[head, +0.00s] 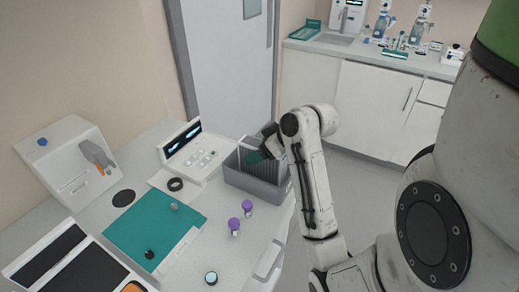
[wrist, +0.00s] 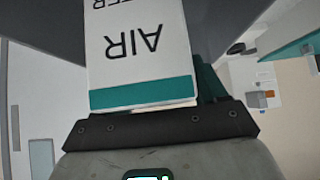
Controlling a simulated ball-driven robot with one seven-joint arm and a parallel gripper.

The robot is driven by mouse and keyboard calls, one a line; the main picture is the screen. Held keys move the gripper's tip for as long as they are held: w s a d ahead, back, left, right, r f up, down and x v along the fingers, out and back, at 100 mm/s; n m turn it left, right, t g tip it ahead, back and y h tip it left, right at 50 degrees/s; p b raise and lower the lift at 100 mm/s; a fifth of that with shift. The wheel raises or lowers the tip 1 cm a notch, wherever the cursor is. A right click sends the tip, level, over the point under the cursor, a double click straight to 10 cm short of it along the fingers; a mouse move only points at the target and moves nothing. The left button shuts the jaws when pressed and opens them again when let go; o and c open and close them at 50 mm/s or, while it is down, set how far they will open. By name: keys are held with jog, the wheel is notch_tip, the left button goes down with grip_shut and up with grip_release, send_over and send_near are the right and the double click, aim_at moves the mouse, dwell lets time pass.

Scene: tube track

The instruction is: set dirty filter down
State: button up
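The filter (wrist: 140,50) is a white block with a teal stripe and upside-down lettering that includes "AIR". It fills the middle of the wrist view, close against my gripper (wrist: 165,100). My gripper appears shut on it; a teal finger shows behind its right side, and the other finger is hidden.
Left of the bin are a white control panel (head: 198,155), a black ring (head: 175,184) and a teal mat (head: 150,225). Two purple-capped vials (head: 234,225) stand in front of the bin. A white dispenser (head: 65,160) stands at the far left.

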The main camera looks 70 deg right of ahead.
jog(key=shift+o, duration=0.4)
jog(key=shift+r, duration=0.15)
jog(key=p+v, duration=0.2)
jog(key=v, duration=0.8)
jog(key=shift+r+p, duration=0.25)
jog(key=shift+p, duration=0.1)
jog(key=shift+p+v, duration=0.8)
jog(key=shift+p, duration=0.15)
